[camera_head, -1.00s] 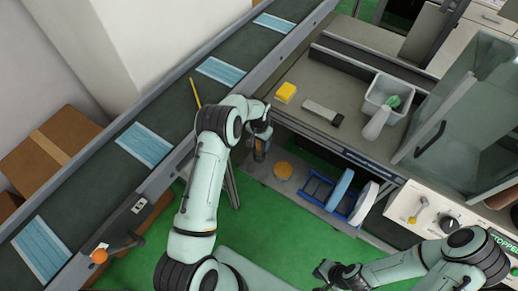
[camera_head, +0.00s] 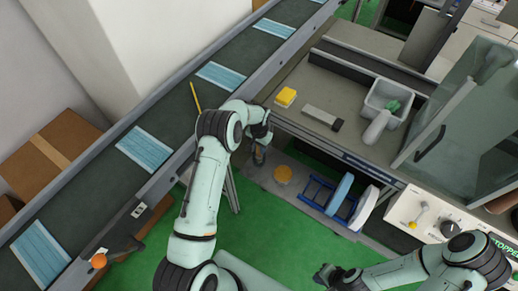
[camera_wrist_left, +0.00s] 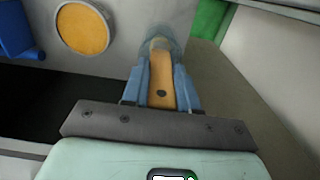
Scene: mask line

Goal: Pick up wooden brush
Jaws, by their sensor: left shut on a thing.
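The wooden brush (camera_wrist_left: 161,80) shows in the left wrist view as an orange-brown handle with a dark hole, and its pale far end is partly blurred. My left gripper (camera_wrist_left: 161,72) is shut on it, with a blue finger on each side of the handle. In the head view my left gripper (camera_head: 260,155) hangs at the front edge of the grey worktable, above the lower shelf, and the brush is mostly hidden there. My right gripper (camera_head: 325,274) is low at the bottom right, away from the table, and its fingers are too small to judge.
The shelf below holds an orange disc (camera_head: 283,174) and a blue rack (camera_head: 322,190). A conveyor (camera_head: 90,195) with masks runs left.

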